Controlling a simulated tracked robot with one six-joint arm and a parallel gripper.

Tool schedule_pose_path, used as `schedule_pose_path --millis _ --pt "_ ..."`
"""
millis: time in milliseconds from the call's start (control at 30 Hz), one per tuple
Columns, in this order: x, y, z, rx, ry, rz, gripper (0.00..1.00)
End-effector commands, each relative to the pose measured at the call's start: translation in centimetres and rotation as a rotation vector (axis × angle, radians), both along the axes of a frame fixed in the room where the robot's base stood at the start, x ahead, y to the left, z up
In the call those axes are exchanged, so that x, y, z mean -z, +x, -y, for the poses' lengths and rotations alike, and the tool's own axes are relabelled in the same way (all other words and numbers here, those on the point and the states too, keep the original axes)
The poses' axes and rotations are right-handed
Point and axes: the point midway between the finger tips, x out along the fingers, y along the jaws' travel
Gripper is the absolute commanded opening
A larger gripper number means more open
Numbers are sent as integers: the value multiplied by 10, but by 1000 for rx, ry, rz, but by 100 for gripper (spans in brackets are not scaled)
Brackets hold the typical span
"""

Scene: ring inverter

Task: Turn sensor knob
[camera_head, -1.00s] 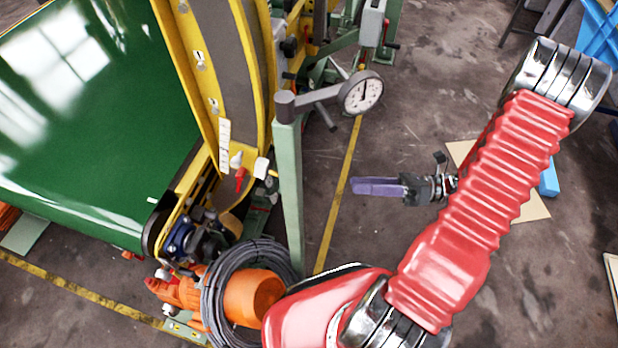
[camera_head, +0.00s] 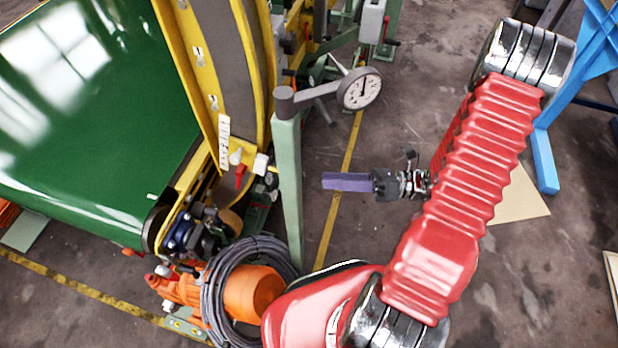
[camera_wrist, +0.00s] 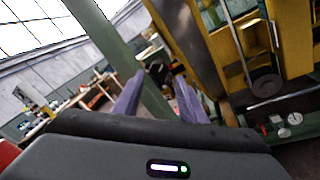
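A grey round cap (camera_head: 285,100) sits at the post's top. I cannot tell for sure which part is the sensor knob. My gripper (camera_head: 325,182) has purple fingers pointing left, a short way right of the post in the picture and lower in the picture than the gauge. In the wrist view the fingers (camera_wrist: 160,90) stand apart with nothing held, and the green post (camera_wrist: 112,40) runs slanting behind them.
A green conveyor belt (camera_head: 90,110) with a yellow frame (camera_head: 195,85) stands left of the post. An orange motor (camera_head: 250,293) and a coil of grey cable (camera_head: 218,300) lie at the post's foot. Open floor (camera_head: 400,130) lies right of the post. A blue stand (camera_head: 545,160) is at the right.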

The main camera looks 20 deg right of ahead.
Motion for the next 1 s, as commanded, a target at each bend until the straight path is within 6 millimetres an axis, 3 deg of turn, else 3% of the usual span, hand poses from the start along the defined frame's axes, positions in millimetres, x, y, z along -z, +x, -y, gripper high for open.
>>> schedule_pose_path --millis 500,900,1000 --pt "0 23 -54 -1 0 0 38" --pt "0 26 -59 2 0 0 38" --pt "0 26 -59 2 0 0 33"
